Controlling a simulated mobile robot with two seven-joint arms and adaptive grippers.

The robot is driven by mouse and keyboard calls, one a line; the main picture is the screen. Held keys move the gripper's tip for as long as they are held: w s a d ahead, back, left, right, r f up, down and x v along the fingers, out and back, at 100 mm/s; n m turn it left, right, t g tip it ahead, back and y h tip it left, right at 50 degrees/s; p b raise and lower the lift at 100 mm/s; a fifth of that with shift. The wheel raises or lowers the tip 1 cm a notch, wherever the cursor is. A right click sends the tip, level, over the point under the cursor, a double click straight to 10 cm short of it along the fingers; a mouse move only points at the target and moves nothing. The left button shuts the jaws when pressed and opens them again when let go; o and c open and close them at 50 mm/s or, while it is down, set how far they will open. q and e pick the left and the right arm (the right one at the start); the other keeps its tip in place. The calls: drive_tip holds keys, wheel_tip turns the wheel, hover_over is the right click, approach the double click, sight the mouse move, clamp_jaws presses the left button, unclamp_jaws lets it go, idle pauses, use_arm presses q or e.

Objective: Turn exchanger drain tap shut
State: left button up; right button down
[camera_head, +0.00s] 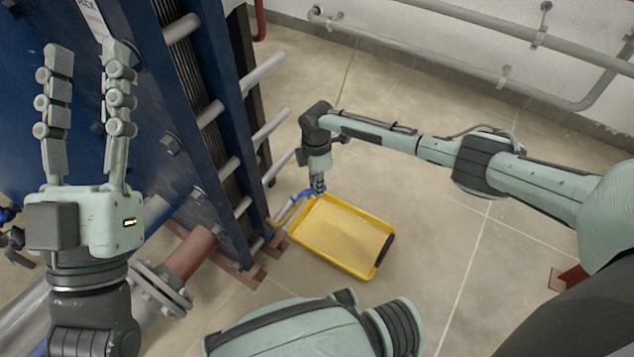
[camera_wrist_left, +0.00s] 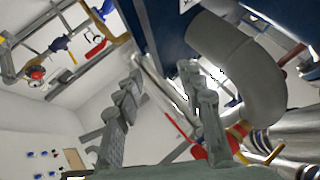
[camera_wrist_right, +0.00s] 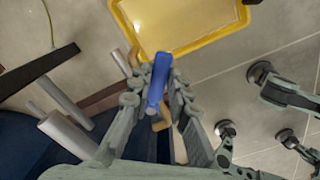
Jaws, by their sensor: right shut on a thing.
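The drain tap's blue handle (camera_head: 307,192) is low beside the exchanger, at the upper left corner of a yellow tray. In the right wrist view the blue handle (camera_wrist_right: 158,88) lies between the two fingers, with a brass-coloured part (camera_wrist_right: 163,120) below it. My right gripper (camera_head: 318,184) points down and is shut on the blue handle; in the head view it partly hides the tap. My left gripper (camera_head: 86,60) is raised in front of the blue exchanger (camera_head: 165,95), with its fingers apart and nothing between them.
The yellow tray (camera_head: 330,261) lies on the floor just right of the tap. Grey tie bars (camera_head: 263,72) stick out from the exchanger's side. A flanged pipe (camera_head: 160,290) is below my left gripper. Tiled floor (camera_head: 440,245) to the right is open; wall pipes (camera_head: 470,65) run behind.

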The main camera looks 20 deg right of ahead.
use_arm(q)
drive_tip(key=w+a+f+g+y+p, duration=0.1)
drive_tip(key=a+f+g+y+p, duration=0.3)
drive_tip(key=f, duration=0.5)
drive_tip(key=w+a+f+g+y+p, duration=0.1)
drive_tip(key=f+g, duration=0.6)
drive_tip(key=f, duration=0.2)
drive_tip(key=s+a+f+n+g+y+p, duration=0.1)
drive_tip(key=s+a+f+g+y+p, duration=0.3)
drive_tip(key=s+a+f+g, duration=0.5)
drive_tip(key=shift+s+a+f+n+y+p, duration=0.35)
drive_tip(key=shift+s+a+f+y, duration=0.15)
drive_tip(key=shift+s+a+f, duration=1.45)
use_arm(e)
drive_tip(key=shift+s+a+m, duration=0.4)
drive_tip(key=shift+s+m, duration=0.45)
drive_tip(key=shift+m, duration=0.9)
drive_tip(key=shift+s+a+m, duration=0.35)
drive_tip(key=shift+s+m, duration=0.45)
drive_tip(key=shift+m, duration=0.9)
drive_tip(key=shift+s+a+m, duration=0.4)
drive_tip(key=shift+s+m, duration=0.45)
drive_tip(key=shift+m, duration=0.9)
use_arm(q)
drive_tip(key=shift+w+a+f, duration=0.15)
drive_tip(key=shift+w+f, duration=0.15)
drive_tip(key=shift+f, duration=0.05)
use_arm(e)
drive_tip(key=c, duration=1.4)
unclamp_jaws()
